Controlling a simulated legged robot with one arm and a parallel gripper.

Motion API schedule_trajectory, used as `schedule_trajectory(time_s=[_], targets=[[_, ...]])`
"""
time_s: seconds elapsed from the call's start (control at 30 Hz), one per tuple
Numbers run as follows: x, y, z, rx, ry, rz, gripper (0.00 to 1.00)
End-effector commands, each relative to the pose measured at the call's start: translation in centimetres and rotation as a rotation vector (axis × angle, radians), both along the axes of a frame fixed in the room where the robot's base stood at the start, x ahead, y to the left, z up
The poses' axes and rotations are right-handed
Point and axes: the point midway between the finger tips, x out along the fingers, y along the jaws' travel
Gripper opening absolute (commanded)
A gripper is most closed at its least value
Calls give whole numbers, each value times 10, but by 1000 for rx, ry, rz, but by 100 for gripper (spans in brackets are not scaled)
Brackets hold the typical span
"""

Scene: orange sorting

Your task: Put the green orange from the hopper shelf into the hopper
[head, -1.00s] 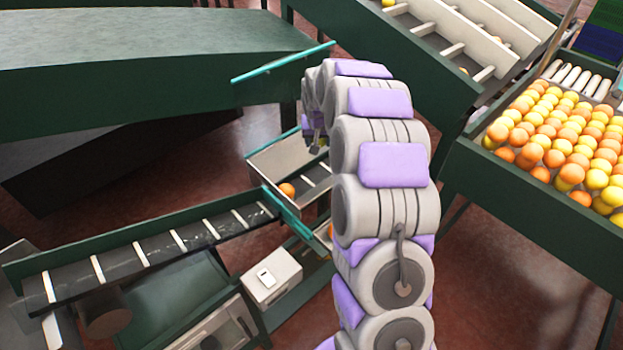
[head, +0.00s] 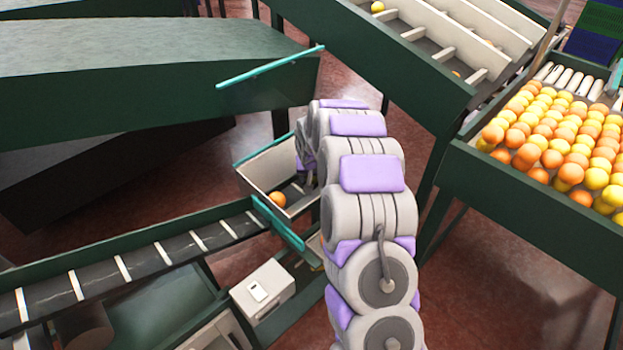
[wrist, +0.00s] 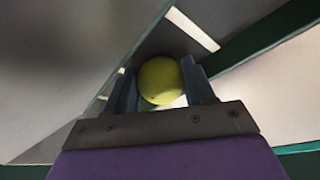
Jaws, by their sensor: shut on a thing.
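In the wrist view a yellow-green orange (wrist: 161,82) sits between the two fingers of my gripper (wrist: 160,88), which is shut on it. In the head view my arm reaches down toward the hopper (head: 262,160), a light box with teal edges. The fingers and the held fruit are hidden there behind my arm. One orange-coloured fruit (head: 278,199) lies inside the hopper near its front left. In the wrist view pale panels and a dark strip with a white bar lie close around the fruit. I cannot tell whether the fruit touches them.
A slatted conveyor (head: 120,270) runs from the hopper to the lower left. A white box (head: 262,288) with a small panel stands below it. A large bin of orange and yellow fruit (head: 560,140) is at right. A green table (head: 120,80) stands at upper left.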

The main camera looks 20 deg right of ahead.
Motion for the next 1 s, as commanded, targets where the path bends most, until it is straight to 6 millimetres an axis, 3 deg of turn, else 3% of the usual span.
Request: schedule_trajectory(time_s=[0.3,0.33,0.4,0.77,1.0], targets=[[1,2,-3,-3,-2,1,18],[1,2,-2,-3,-2,1,56],[1,1,-2,-2,-3,2,63],[0,1,1,-1,-3,1,64],[-9,4,26,-3,-3,1,64]])
